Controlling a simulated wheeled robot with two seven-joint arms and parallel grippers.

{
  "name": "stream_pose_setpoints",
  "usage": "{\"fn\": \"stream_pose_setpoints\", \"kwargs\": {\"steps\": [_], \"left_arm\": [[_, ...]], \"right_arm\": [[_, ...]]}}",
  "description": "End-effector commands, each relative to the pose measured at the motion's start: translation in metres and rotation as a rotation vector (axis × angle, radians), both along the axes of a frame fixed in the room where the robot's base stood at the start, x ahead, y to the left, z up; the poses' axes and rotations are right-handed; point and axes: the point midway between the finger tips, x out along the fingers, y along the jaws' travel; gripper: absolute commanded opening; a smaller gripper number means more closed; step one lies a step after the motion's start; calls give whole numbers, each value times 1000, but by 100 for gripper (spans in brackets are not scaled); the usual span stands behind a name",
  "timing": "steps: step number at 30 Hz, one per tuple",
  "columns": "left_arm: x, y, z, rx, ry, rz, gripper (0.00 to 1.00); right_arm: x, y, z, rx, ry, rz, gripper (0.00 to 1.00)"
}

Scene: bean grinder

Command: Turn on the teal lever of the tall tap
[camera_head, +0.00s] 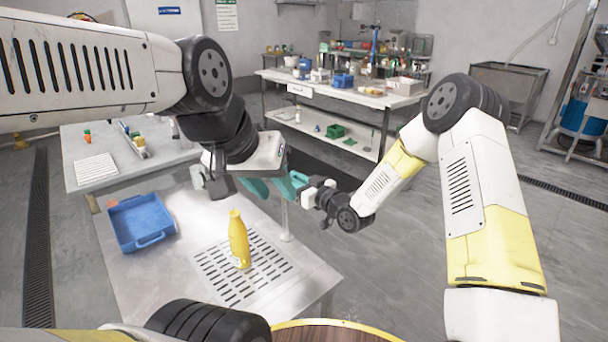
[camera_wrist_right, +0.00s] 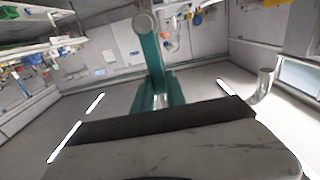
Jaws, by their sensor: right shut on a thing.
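The tall tap's thin pale post (camera_head: 285,220) rises from the metal counter. Its upper part is hidden behind my left gripper (camera_head: 273,188), which hangs over the counter with its teal fingers apart and nothing seen between them. My right gripper (camera_head: 303,185) is at the tap from the right, close beside the left fingers and partly hidden by them. In the right wrist view its teal fingers (camera_wrist_right: 158,85) are close together, with a round grey knob (camera_wrist_right: 145,22) at their far end. The teal lever is hard to tell from the teal fingers; the right fingers appear shut on it.
A yellow bottle (camera_head: 239,240) stands upright on the slotted drain below my left gripper. A blue tray (camera_head: 140,222) sits at the counter's left. A round wooden top (camera_head: 335,333) is at the near edge. A cluttered white bench (camera_head: 345,97) stands behind.

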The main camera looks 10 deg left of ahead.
Motion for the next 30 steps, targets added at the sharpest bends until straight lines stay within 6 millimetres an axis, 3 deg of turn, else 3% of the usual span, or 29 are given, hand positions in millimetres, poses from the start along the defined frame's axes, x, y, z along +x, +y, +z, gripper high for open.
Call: {"fn": "stream_pose_setpoints", "kwargs": {"steps": [12, 22, 23, 26, 30], "left_arm": [[0, 0, 0, 0, 0, 0, 36], [0, 0, 0, 0, 0, 0, 36], [0, 0, 0, 0, 0, 0, 36], [0, 0, 0, 0, 0, 0, 36], [0, 0, 0, 0, 0, 0, 36]], "right_arm": [[-15, 11, -3, -149, -188, 0, 0], [-16, 11, -4, -167, -209, -1, 0], [-15, 11, -4, -166, -208, -1, 18], [-16, 11, -4, -166, -208, -1, 38], [-16, 12, -4, -165, -209, -1, 38]]}}
